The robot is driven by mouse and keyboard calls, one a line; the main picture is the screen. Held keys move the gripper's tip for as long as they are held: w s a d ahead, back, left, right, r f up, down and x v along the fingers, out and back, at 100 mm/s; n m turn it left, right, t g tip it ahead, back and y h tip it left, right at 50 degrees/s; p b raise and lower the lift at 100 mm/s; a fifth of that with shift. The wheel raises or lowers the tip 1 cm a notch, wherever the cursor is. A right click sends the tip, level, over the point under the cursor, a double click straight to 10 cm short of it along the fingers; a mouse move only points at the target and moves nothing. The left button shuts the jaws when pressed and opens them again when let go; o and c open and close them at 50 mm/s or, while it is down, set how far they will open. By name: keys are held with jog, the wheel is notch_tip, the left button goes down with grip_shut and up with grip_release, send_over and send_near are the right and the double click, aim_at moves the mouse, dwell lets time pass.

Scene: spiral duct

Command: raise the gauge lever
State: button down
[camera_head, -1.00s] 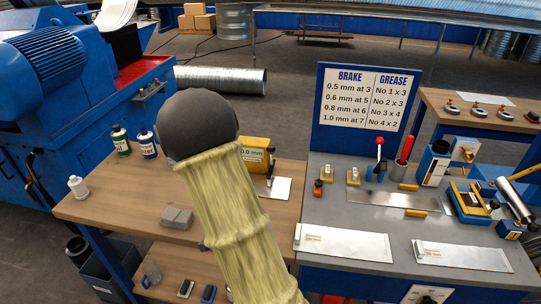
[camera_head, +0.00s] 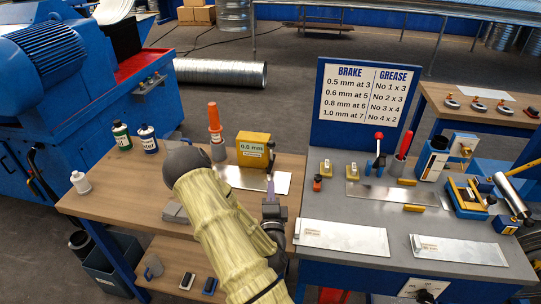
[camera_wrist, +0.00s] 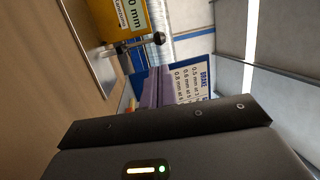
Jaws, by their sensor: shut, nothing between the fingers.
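The gauge (camera_head: 253,146) is a yellow box with a "0.0 mm" display, at the back right of the wooden bench. Its lever (camera_head: 271,153) is a short dark bar on the right side. In the wrist view the gauge (camera_wrist: 124,17) is at the upper left, cut off, and its lever (camera_wrist: 143,44) sticks out to a round black knob. My gripper (camera_head: 270,184) is shut and empty, just in front of and below the lever in the head view. Its purple-grey fingers (camera_wrist: 152,92) point toward the lever side in the wrist view. I see no clear contact.
A metal sheet (camera_head: 232,178) lies below the gauge. An orange-topped tool (camera_head: 215,125) in a grey holder stands left of it. Bottles (camera_head: 148,138) stand further left. The grey bench (camera_head: 335,200) to the right holds plates, tools and a brake chart (camera_head: 362,97).

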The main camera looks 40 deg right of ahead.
aim_at(270, 148)
jog(key=shift+w+d+f+b, duration=0.15)
jog(key=shift+d+f+b, duration=0.2)
jog(key=shift+b, duration=0.5)
jog(key=shift+w+d+f+m+g+b, duration=0.1)
jog(key=shift+w+d+m+g+b, duration=0.15)
jog(key=shift+b, duration=0.35)
jog(key=shift+w+b, duration=0.2)
jog(key=shift+b, duration=0.4)
jog(key=x, duration=0.3)
jog(key=r+p+x, duration=0.1)
jog(key=x, duration=0.3)
jog(key=p+x, duration=0.1)
jog(key=x, duration=0.3)
jog(key=shift+w+a+r, duration=0.1)
jog(key=shift+r, duration=0.3)
jog(key=shift+w+d, duration=0.35)
jog(key=shift+w, duration=0.1)
